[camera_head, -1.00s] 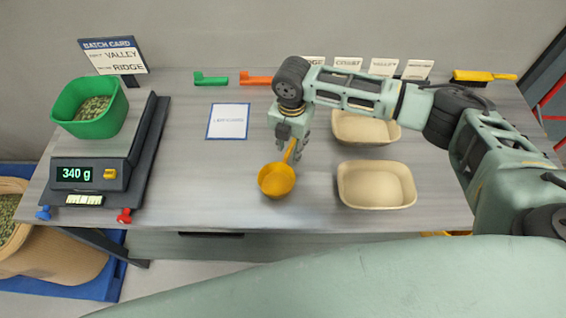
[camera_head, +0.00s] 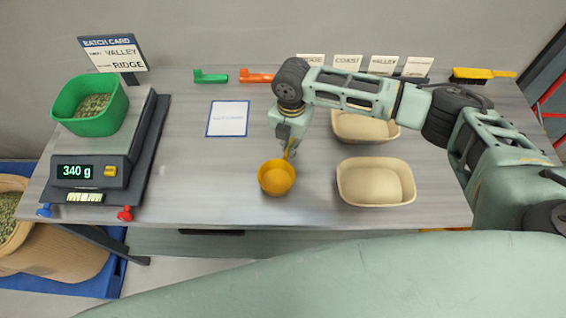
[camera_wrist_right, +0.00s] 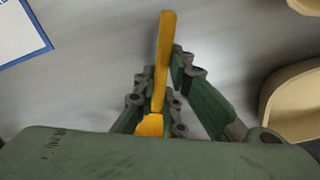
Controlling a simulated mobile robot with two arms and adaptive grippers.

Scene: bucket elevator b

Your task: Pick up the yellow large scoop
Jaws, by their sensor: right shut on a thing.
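The yellow large scoop (camera_head: 276,178) is at the front middle of the table in the head view, its bowl opening upward. Its handle runs up to my right gripper (camera_head: 290,148). In the right wrist view the yellow handle (camera_wrist_right: 164,60) passes between the fingers of my right gripper (camera_wrist_right: 168,92), which is shut on it. I cannot tell whether the bowl touches the table. My left gripper is not in view.
Two beige trays (camera_head: 376,205) (camera_head: 340,134) stand right of the scoop. A scale (camera_head: 130,150) with a green tub (camera_head: 103,125) of pellets reads 340 g at left. Green (camera_head: 210,77) and orange (camera_head: 256,77) tools and a yellow brush (camera_head: 483,76) lie at the back. The table left of the scoop is clear.

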